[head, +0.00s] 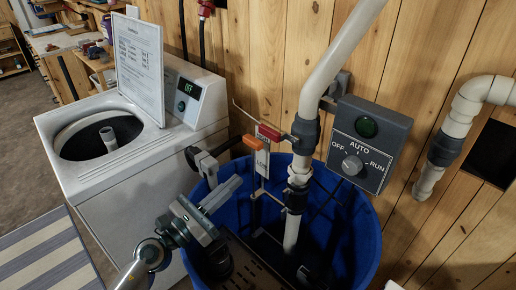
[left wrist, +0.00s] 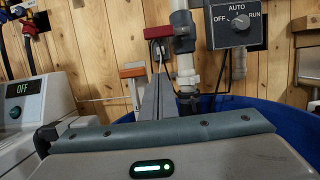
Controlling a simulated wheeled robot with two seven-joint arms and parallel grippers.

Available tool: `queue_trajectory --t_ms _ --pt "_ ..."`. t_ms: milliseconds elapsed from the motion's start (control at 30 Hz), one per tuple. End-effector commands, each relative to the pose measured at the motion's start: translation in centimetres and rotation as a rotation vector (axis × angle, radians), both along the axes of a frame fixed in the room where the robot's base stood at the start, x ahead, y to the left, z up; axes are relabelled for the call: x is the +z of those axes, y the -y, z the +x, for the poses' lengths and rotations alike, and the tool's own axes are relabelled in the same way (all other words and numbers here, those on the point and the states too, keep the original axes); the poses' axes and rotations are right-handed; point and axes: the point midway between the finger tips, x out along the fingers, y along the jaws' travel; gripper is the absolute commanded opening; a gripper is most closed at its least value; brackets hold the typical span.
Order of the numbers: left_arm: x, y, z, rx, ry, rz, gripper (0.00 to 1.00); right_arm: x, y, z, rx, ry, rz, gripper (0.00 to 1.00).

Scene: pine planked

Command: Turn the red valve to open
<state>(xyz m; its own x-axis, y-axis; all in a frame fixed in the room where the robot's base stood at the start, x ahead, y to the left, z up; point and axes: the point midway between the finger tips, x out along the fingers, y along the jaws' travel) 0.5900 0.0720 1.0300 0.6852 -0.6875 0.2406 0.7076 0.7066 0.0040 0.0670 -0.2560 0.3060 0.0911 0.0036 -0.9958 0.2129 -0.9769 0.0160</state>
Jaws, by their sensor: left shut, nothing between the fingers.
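A red valve handle (head: 271,134) sticks out to the left from a dark fitting on the white vertical pipe (head: 325,62), crosswise to the pipe. It also shows in the left wrist view (left wrist: 158,32), above the fingers. An orange piece (head: 252,142) on a white upright strip sits just left of and below the handle. My left gripper (head: 233,184) is over the blue tub, below and left of the red handle and apart from it. Its fingers show in the left wrist view (left wrist: 160,82), shut and empty, pointing towards the pipe. My right gripper is not in view.
A blue tub (head: 367,245) stands under the pipe. A grey control box (head: 371,130) reads OFF, AUTO, RUN. A white washer (head: 150,160) with a paper sign is at left. A grey-black hook-like part (head: 205,162) sits near the tub's rim. A pine wall closes the back.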

Motion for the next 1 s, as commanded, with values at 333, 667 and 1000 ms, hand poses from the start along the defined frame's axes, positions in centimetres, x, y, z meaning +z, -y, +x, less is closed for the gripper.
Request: queue_trajectory --t_ms 333,667,1000 --pt "0.1 0.1 0.1 0.000 -0.001 -0.002 0.00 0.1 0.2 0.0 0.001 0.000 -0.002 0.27" --pt "1.0 1.7 1.7 0.000 -0.001 -0.005 0.00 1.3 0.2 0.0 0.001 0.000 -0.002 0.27" --pt "2.5 5.7 5.7 0.000 -0.001 -0.006 0.00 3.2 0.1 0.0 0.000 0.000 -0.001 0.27"
